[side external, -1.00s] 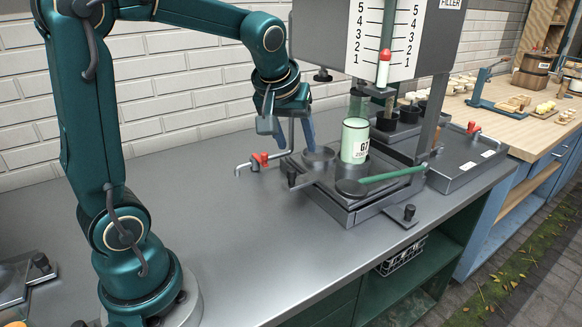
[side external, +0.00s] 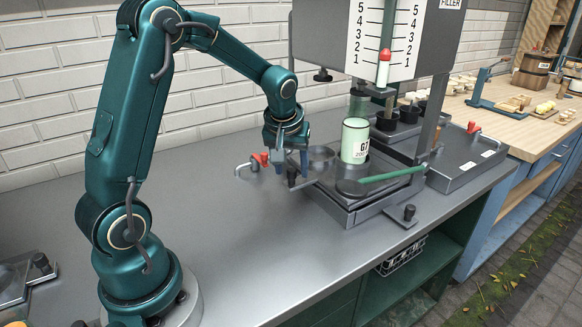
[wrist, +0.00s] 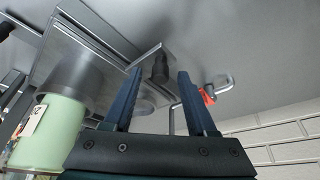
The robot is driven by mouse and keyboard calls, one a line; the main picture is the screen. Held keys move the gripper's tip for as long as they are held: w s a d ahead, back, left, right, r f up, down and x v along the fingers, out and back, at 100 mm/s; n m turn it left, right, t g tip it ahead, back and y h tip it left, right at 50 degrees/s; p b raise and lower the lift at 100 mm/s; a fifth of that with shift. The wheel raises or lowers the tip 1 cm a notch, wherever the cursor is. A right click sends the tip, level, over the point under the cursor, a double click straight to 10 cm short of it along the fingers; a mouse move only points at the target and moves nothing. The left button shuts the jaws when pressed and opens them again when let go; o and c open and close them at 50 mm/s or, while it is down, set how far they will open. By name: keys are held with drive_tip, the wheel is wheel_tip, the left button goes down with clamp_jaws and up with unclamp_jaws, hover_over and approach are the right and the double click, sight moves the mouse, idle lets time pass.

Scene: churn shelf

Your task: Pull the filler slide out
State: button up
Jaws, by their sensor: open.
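The filler slide (side external: 312,183) is a grey metal plate low on the filler, with a small dark knob (side external: 291,177) at its left end. A pale green container (side external: 354,142) labelled G7 stands upright on the filler's base. My gripper (side external: 291,165) is open, its blue fingers pointing down just above the knob. In the wrist view the dark knob (wrist: 160,68) shows between my two open fingers (wrist: 159,78), with the slide plate (wrist: 148,55) beneath it. I cannot tell whether either finger touches the knob. The fingers partly hide the slide's left end in the side view.
A green lever (side external: 390,174) reaches across the filler's right side.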

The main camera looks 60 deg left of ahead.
clamp_jaws()
drive_tip(key=shift+d, duration=0.1)
idle(1.2)
